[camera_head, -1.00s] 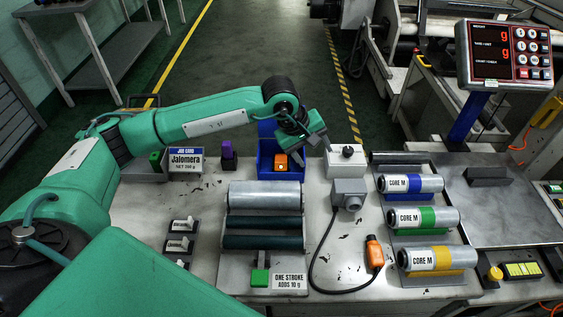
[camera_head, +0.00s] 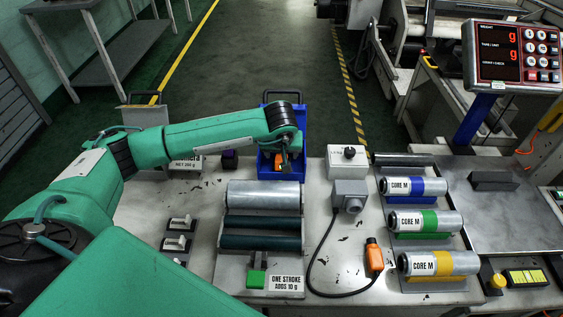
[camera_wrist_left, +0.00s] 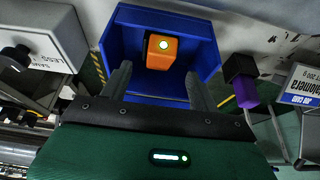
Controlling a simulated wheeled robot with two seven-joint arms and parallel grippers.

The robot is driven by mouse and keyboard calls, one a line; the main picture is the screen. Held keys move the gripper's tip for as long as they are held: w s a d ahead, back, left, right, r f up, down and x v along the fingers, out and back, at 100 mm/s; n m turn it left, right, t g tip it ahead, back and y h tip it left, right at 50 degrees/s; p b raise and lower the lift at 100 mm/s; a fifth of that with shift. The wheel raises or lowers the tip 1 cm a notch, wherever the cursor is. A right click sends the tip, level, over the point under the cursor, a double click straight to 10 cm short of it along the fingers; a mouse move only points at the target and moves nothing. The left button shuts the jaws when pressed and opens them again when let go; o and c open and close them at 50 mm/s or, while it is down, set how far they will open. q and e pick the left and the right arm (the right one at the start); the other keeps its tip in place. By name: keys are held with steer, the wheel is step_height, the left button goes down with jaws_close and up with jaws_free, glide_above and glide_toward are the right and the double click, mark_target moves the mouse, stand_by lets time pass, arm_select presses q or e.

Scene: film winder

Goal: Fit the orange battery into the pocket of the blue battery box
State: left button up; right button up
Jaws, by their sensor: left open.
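The blue battery box (camera_head: 301,122) stands at the back of the workbench, its open side facing my left gripper in the left wrist view (camera_wrist_left: 205,50). The orange battery (camera_wrist_left: 159,56) is inside the box, with a pale round spot on its end. I cannot tell how fully it sits in the pocket. In the head view the battery (camera_head: 279,163) is partly hidden by my gripper. My left gripper (camera_head: 284,157) is over the box, open and empty, its two fingers (camera_wrist_left: 160,80) on either side of the battery's near end, apart from it. My right gripper is not in view.
A purple block (camera_wrist_left: 246,92) and a job card (camera_wrist_left: 301,87) stand to one side of the box. A white box with a knob (camera_head: 347,161) stands to the other. Rollers (camera_head: 263,195) lie in front. An orange pendant (camera_head: 374,257) lies on a cable.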

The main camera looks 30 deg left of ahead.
mark_target(281, 159)
arm_select(q)
steer(key=x, duration=0.5)
steer(key=shift+f, duration=0.15)
steer(key=shift+c, duration=0.2)
steer(key=c, duration=1.2)
